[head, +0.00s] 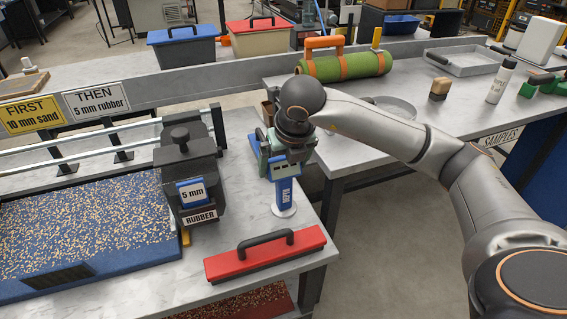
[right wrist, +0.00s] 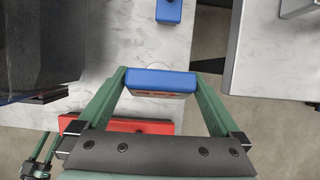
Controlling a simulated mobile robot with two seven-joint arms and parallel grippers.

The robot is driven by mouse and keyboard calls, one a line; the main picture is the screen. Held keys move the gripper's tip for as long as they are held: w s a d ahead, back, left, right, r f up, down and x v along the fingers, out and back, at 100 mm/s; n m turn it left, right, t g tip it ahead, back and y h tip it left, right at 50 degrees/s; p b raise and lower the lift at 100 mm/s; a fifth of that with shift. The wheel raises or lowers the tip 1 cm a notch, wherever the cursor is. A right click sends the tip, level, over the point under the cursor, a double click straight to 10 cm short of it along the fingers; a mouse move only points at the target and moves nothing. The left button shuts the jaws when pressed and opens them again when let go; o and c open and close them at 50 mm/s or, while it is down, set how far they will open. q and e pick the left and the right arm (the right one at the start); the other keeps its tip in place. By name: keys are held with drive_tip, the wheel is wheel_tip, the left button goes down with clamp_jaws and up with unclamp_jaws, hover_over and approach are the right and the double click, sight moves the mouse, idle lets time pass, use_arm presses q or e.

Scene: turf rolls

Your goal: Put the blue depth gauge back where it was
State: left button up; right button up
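The blue depth gauge (head: 284,192) stands upright at the right end of the near bench, over a small white disc (head: 284,211). I cannot tell whether it touches the disc. My right gripper (head: 284,165) is at its upper part from above. In the right wrist view the green fingers of this gripper (right wrist: 160,84) lie against both ends of the blue gauge (right wrist: 160,78), shut on it. My left gripper is outside the head view. Green finger-like parts, probably of my left gripper (right wrist: 38,156), show small at the lower left of the right wrist view.
A red float with a dark handle (head: 265,254) lies in front of the gauge. The dark rubber hopper (head: 186,165), marked 5 mm, stands to its left beside the blue speckled bed (head: 80,235). The samples bench (head: 370,160) stands behind, across a floor gap.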

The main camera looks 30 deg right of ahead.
drive_tip(key=shift+r, duration=0.1)
drive_tip(key=shift+r, duration=0.3)
drive_tip(key=p+v, duration=0.1)
drive_tip(key=v, duration=1)
drive_tip(key=shift+s+r+p, duration=0.2)
drive_tip(key=shift+p, duration=0.1)
